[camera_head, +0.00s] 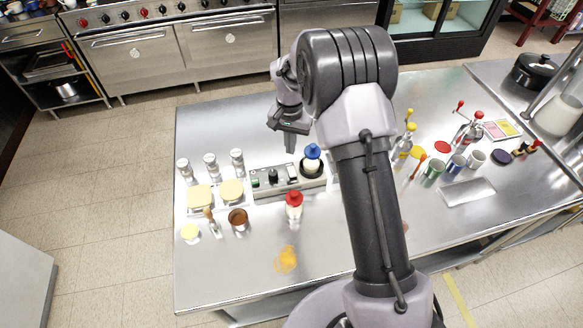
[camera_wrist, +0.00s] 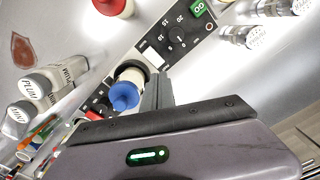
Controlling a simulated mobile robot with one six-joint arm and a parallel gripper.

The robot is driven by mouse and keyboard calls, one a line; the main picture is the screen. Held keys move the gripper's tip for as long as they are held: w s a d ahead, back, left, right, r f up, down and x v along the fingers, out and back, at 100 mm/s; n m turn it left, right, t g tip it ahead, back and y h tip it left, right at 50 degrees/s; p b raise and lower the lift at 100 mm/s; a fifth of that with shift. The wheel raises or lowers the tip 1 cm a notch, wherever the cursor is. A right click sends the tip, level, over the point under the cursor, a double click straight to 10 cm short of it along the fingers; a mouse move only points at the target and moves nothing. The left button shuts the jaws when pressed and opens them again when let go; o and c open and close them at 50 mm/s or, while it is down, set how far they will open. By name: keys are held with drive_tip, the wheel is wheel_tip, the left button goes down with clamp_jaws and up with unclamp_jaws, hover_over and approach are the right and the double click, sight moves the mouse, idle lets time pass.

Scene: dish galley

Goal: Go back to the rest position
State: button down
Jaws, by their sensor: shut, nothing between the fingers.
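My gripper (camera_head: 290,143) is shut and empty, pointing down above the steel table (camera_head: 330,262). In the head view it hangs just behind a control panel (camera_head: 270,178) with a dial and buttons. A blue-capped bottle (camera_head: 312,160) stands at the panel, just right of my fingers. In the wrist view the shut fingers (camera_wrist: 158,92) show beside the blue cap (camera_wrist: 124,97), and the panel (camera_wrist: 176,38) runs diagonally behind them. Whether the fingers touch anything is not clear. My arm hides the middle of the table in the head view.
A red-capped bottle (camera_head: 294,207) stands in front of the panel. Shakers (camera_head: 211,165), yellow pads (camera_head: 200,197) and a brown cup (camera_head: 238,220) are on the left. Several cups (camera_head: 455,166) and a metal tray (camera_head: 468,191) are on the right. An orange patch (camera_head: 287,259) marks the clear front.

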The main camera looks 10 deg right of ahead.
drive_tip(key=shift+f, duration=0.1)
drive_tip(key=s+a+r+t+b, duration=0.2)
drive_tip(key=s+r+b, duration=0.4)
drive_tip(key=s+r, duration=0.55)
drive_tip(key=s+a+r+n+t+y+b, duration=0.1)
drive_tip(key=s+b, duration=0.4)
drive_tip(key=s, duration=1.4)
drive_tip(key=a+t+y, duration=0.1)
drive_tip(key=t, duration=0.1)
drive_tip(key=shift+s+r+n+t, duration=0.3)
drive_tip(key=shift+s+r+t, duration=0.05)
drive_tip(key=shift+s+t, duration=0.05)
